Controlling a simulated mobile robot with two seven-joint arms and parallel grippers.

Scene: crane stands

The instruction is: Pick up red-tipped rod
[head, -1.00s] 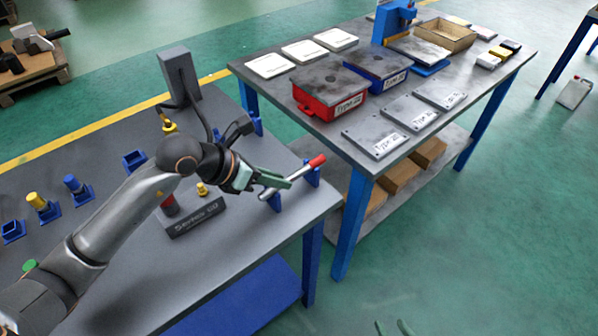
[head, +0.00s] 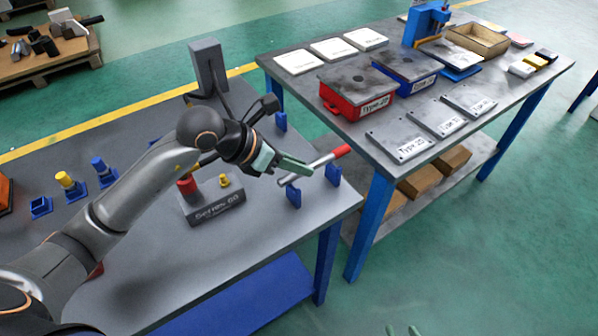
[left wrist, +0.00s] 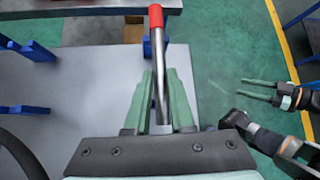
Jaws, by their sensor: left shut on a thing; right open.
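The rod (head: 318,165) is a thin silver bar with a red tip (head: 342,151) pointing right, above two blue stands (head: 294,197) (head: 333,174) near the table's right end. A small gap seems to show between rod and stands. My left gripper (head: 300,168) is shut on the rod's silver shaft. In the left wrist view the rod (left wrist: 157,60) runs between the green fingers (left wrist: 160,90), red tip (left wrist: 156,16) away from me. My right gripper (left wrist: 250,90) is open and empty over the floor; only its fingertips (head: 403,331) show at the head view's bottom edge.
A grey block labelled Series 60 (head: 213,205) with red and yellow pieces stands on the near table (head: 255,225). A second table (head: 345,135) behind carries a red box (head: 355,92), a blue box (head: 405,72) and flat plates. Open green floor lies to the right.

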